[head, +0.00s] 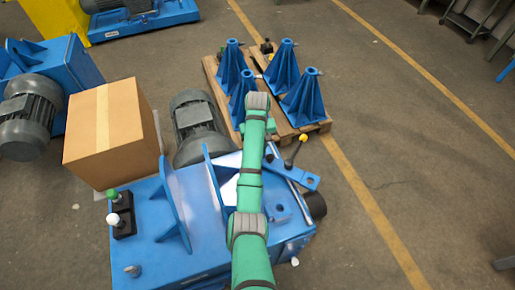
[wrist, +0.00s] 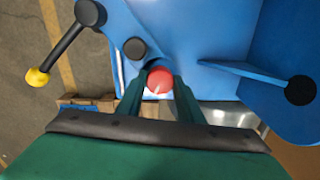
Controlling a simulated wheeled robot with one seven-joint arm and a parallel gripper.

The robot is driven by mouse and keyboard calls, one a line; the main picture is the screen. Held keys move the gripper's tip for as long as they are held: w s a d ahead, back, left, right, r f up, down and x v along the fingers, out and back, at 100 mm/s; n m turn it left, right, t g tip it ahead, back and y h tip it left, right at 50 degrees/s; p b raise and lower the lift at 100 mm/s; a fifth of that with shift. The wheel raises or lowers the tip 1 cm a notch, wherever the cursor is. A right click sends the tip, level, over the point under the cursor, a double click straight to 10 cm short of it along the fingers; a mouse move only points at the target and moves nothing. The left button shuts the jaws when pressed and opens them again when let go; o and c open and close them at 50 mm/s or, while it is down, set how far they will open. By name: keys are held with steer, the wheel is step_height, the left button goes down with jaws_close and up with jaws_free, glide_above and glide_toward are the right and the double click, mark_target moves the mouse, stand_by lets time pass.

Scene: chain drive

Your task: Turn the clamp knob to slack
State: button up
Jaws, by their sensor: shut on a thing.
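The red clamp knob (wrist: 159,79) shows in the wrist view, round, with a small pale mark near its lower edge. My gripper (wrist: 158,84) has its two green fingers on either side of the knob and is shut on it. The knob sits by the edge of a blue machine plate (wrist: 195,35). In the head view my green arm reaches over the blue machine (head: 175,255) and hides the knob and my fingertips.
A black lever with a yellow end (wrist: 37,78) stands close by, also visible in the head view (head: 303,138). A dark round part (wrist: 135,48) is beside the knob. A cardboard box (head: 112,135), a grey motor (head: 197,125) and a pallet with blue stands (head: 302,98) surround the machine.

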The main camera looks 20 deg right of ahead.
steer(key=shift+n, duration=0.5)
steer(key=shift+r, duration=0.1)
steer(key=o, duration=1.1)
steer(key=shift+c, duration=0.2)
